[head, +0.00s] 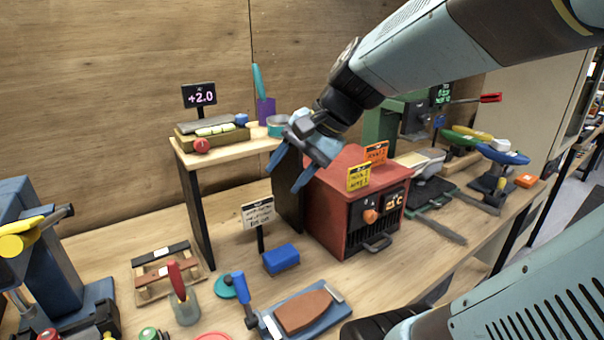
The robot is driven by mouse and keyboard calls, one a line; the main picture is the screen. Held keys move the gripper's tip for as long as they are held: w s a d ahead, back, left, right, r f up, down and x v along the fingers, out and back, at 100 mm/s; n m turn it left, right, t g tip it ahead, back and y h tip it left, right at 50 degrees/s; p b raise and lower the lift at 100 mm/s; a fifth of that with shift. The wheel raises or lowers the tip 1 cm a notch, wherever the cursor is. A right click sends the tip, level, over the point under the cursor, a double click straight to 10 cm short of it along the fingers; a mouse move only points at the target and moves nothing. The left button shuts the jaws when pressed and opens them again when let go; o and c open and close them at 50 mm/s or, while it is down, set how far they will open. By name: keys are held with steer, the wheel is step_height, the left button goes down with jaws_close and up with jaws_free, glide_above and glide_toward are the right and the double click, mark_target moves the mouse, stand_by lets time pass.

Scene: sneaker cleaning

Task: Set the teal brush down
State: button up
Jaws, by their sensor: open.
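A teal handle (258,80), which looks like the teal brush, stands upright and slightly tilted in a purple holder (265,111) at the back of the small raised wooden shelf (222,152). Its lower end is hidden by the holder. My gripper (286,176) is open, with its blue fingers pointing down. In the picture it is in front of the shelf's right end, to the right of and below the brush. I see nothing between the fingers.
A red oven-like box (335,215) with signs stands just right of my gripper. A blue block (281,259), a small sign (258,216) and a blue board with a brown piece (304,311) are on the table below.

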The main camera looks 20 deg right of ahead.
steer(key=s+d+n+t+h, duration=0.1)
steer(key=s+d+n+h, duration=0.4)
steer(key=n, duration=0.3)
steer(key=shift+s+t+h, duration=0.2)
steer(key=shift+t+h, duration=0.2)
